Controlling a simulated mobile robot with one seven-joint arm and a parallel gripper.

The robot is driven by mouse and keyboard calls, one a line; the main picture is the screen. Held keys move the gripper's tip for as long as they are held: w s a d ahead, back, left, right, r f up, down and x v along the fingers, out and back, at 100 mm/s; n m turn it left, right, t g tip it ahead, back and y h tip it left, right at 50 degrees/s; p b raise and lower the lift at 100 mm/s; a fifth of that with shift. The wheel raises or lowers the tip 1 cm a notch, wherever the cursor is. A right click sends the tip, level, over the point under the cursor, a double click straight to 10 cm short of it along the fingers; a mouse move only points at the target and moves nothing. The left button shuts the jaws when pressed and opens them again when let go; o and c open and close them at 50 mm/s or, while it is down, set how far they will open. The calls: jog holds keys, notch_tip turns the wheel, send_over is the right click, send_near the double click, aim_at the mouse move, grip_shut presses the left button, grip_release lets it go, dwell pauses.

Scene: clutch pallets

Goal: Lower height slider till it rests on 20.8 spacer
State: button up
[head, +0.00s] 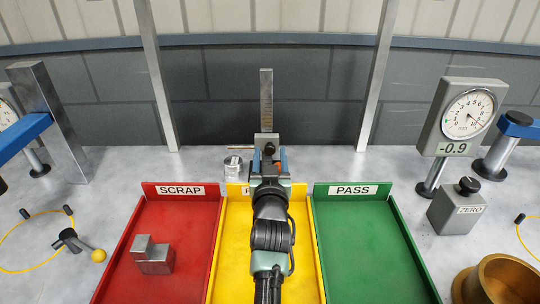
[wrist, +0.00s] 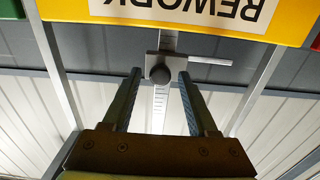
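The height gauge has an upright graduated scale (head: 266,95) behind the yellow tray. Its grey height slider (head: 267,139) is low on the scale, just beyond my gripper (head: 269,160). In the wrist view, the slider (wrist: 153,64) carries a round dark knob (wrist: 160,75) and a thin bar to the right. My gripper (wrist: 160,78) is open, with one finger on each side of the knob and a visible gap at both sides. A short silver cylinder (head: 234,168), possibly the spacer, stands left of my gripper; its marking is unreadable. What lies under the slider is hidden.
Red SCRAP tray (head: 143,195), yellow REWORK tray (head: 233,199) and green PASS tray (head: 383,201) are in front. A stepped grey block (head: 154,260) lies in the red one. A dial gauge (head: 465,115), ZERO block (head: 457,213) and brass bowl (head: 461,285) are at right.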

dwell(0.3)
jog(key=s, duration=1.3)
jog(key=shift+r, duration=0.1)
